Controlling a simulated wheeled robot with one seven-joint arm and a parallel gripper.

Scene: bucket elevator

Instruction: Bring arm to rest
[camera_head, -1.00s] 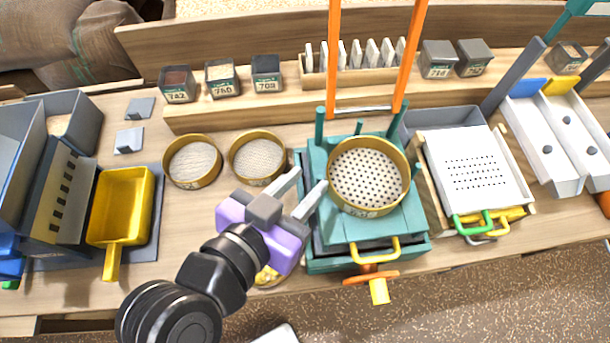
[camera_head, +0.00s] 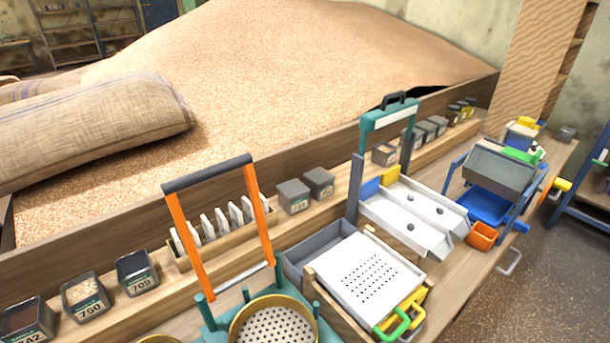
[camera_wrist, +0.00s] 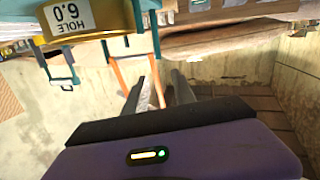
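My arm and gripper are out of the head view. In the wrist view my gripper (camera_wrist: 158,88) shows two grey fingers standing apart, with nothing held between them. The purple gripper body fills the bottom of that view. A yellow-rimmed part with an upside-down label reading "HOLE 6.0" (camera_wrist: 70,14) is at the upper left of the wrist view, apart from the fingers. Behind the fingers is a pale wall. In the head view the teal sieve stand has an orange-legged handle (camera_head: 258,210) and a round brass-rimmed sieve (camera_head: 272,325), cut by the lower edge.
A white perforated tray (camera_head: 365,275) sits right of the stand. White channels (camera_head: 415,215) and a blue-framed device (camera_head: 490,190) stand farther right. Sample boxes (camera_head: 138,272) line the shelf. A grain heap (camera_head: 290,80) and a sack (camera_head: 90,135) lie behind.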

